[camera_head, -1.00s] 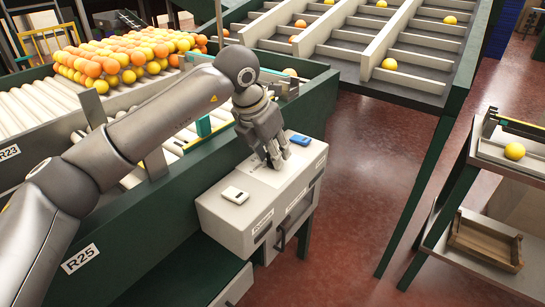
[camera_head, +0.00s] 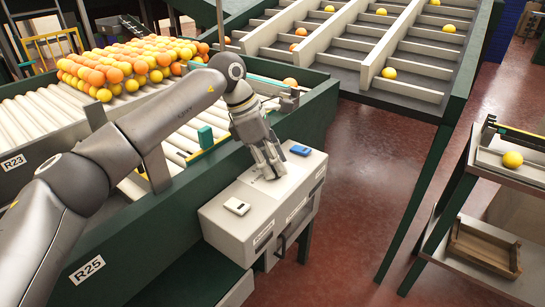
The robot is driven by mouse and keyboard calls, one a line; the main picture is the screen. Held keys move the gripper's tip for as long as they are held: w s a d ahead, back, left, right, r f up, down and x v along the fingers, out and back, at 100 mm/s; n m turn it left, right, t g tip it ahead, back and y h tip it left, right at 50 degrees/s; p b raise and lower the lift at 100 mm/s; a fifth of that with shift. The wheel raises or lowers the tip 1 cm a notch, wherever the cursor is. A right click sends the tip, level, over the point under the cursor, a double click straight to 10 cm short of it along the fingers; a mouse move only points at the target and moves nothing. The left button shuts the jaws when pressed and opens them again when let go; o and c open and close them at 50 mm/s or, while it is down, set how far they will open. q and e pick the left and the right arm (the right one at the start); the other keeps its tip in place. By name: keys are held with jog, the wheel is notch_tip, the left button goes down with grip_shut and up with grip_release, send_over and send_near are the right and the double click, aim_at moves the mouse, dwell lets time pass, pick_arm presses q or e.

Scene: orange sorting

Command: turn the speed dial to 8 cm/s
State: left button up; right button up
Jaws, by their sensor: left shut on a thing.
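A light grey control box (camera_head: 232,222) is fixed to the side of the green conveyor frame. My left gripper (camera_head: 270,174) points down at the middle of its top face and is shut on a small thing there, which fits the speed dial. The fingers hide the dial, so its setting cannot be read. A white device (camera_head: 237,206) lies on the box top left of the gripper, and a blue one (camera_head: 300,150) lies to its right. My right gripper is not in view.
Oranges and yellow fruit (camera_head: 130,66) are heaped on the roller conveyor (camera_head: 42,110) at the back left. A slatted sorting table (camera_head: 415,77) holds scattered fruit at the back. A rack with a wooden crate (camera_head: 484,250) stands at the right. The red floor (camera_head: 345,220) between is clear.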

pick_arm(q)
jog(key=shift+w+m, duration=0.1)
jog(key=shift+m, duration=0.4)
jog(key=o, duration=1)
jog(key=shift+g, duration=0.3)
jog(key=shift+r, duration=0.1)
jog(key=v, duration=1.1)
jog(key=shift+a+r, duration=0.1)
jog(key=shift+r, duration=0.3)
